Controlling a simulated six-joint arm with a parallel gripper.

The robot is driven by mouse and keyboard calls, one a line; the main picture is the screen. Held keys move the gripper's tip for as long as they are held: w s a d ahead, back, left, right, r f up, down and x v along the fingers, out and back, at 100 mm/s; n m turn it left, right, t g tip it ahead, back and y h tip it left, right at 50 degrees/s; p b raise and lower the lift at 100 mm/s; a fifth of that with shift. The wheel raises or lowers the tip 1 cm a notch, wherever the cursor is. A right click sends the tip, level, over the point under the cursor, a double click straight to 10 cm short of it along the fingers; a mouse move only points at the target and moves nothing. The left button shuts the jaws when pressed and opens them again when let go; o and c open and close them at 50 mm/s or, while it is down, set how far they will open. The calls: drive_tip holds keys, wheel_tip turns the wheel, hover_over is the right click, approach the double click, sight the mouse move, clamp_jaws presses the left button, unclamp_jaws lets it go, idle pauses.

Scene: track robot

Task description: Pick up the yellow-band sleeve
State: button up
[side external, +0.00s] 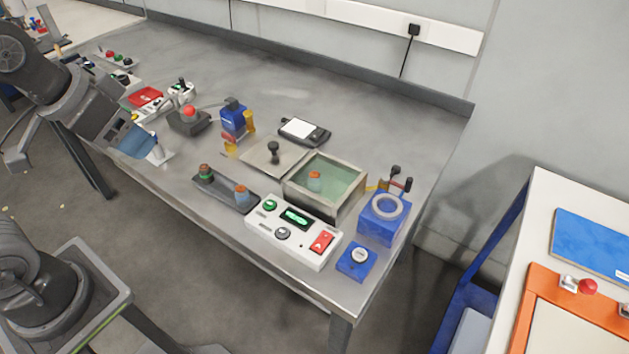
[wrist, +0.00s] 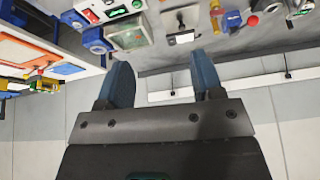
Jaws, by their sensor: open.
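My gripper (side external: 140,142) is open, with blue fingers, over the left part of the bench's front side. Its two fingers show apart and empty in the wrist view (wrist: 160,65). Small sleeve-like parts stand on a dark tray (side external: 222,203): one with green and reddish bands (side external: 205,170) and a grey-blue one with an orange top (side external: 241,192). Another orange-topped part (side external: 314,180) is inside an open metal tank (side external: 350,206). I cannot pick out a yellow band on any of them. My gripper is to the left of them, touching none.
A white control box (side external: 262,233) stands in front of the tank. A blue device with yellow parts (side external: 232,118) and a scale (side external: 303,131) are behind. Blue fixtures (side external: 375,226) stand at the right end. A red-button box (side external: 188,118) is near my gripper. The back of the bench is clear.

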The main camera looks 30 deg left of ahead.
drive_tip(key=w+d+r+m+g, duration=0.2)
drive_tip(key=w+m, duration=0.2)
drive_tip(key=w, duration=0.4)
drive_tip(key=m+g, duration=0.3)
drive_tip(key=m, duration=1)
hover_over(314, 174)
wheel_tip(314, 174, down, 15)
drive_tip(key=f, duration=0.8)
drive_tip(key=shift+a+f, duration=0.2)
drive_tip(key=shift+a, duration=0.1)
drive_tip(key=f, duration=0.5)
drive_tip(key=shift+d+f, duration=0.1)
drive_tip(key=shift+d, duration=0.25)
drive_tip(key=c, duration=1)
